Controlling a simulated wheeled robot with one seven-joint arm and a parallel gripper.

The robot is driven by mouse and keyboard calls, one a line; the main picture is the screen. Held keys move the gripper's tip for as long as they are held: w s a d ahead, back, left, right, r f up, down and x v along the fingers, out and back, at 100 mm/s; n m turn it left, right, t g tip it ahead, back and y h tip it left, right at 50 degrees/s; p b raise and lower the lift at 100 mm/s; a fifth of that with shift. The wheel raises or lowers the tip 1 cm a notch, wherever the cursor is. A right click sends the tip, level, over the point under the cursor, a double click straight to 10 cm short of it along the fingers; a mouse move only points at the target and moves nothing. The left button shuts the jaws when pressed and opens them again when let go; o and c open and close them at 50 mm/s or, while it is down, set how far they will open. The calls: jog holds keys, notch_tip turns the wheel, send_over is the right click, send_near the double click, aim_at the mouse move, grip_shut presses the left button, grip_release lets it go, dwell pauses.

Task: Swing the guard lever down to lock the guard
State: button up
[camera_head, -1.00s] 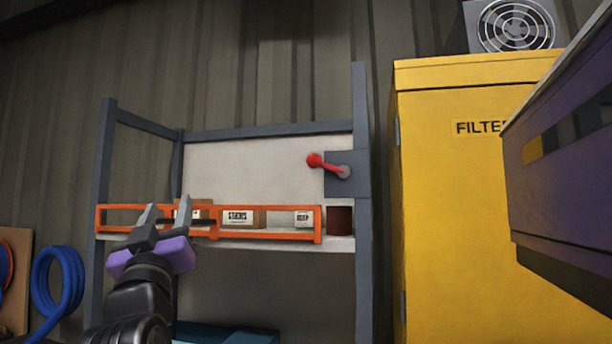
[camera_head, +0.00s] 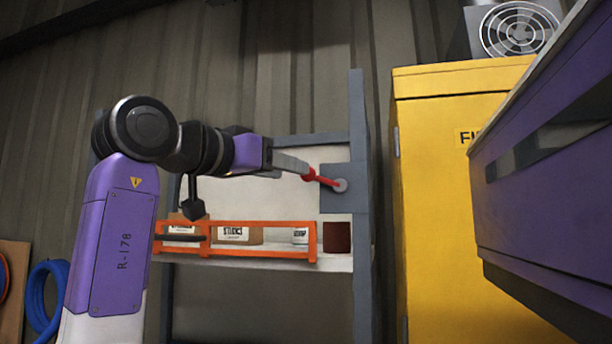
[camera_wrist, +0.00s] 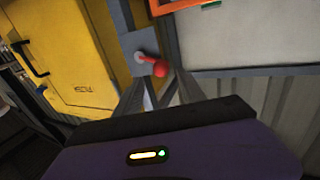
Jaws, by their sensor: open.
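The guard lever (camera_head: 326,181) is a short red arm with a round red knob. It points left and slightly up from a grey pivot on a grey plate (camera_head: 333,203) at the shelf's right post. My gripper (camera_head: 296,169) is open at the knob, reaching in from the left. In the wrist view the lever's knob (camera_wrist: 160,69) shows between the two fingertips of my gripper (camera_wrist: 160,80); whether they touch it I cannot tell. The orange guard (camera_head: 265,255) lies across the shelf front below, its right end beside a dark red-brown block (camera_head: 337,238).
Several boxes (camera_head: 233,235) stand on the shelf behind the guard. A yellow cabinet (camera_head: 440,220) stands close to the right of the shelf post. A blue hose coil (camera_head: 45,300) hangs at the lower left. A purple body (camera_head: 545,190) fills the right edge.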

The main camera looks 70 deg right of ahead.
aim_at(324, 180)
jog(key=p+x, duration=0.2)
jog(key=x, duration=0.5)
jog(key=shift+d+f, duration=0.1)
jog(key=shift+d, duration=0.2)
jog(key=shift+c, duration=0.2)
grip_shut()
jog(key=shift+s, duration=0.15)
dwell(0.8)
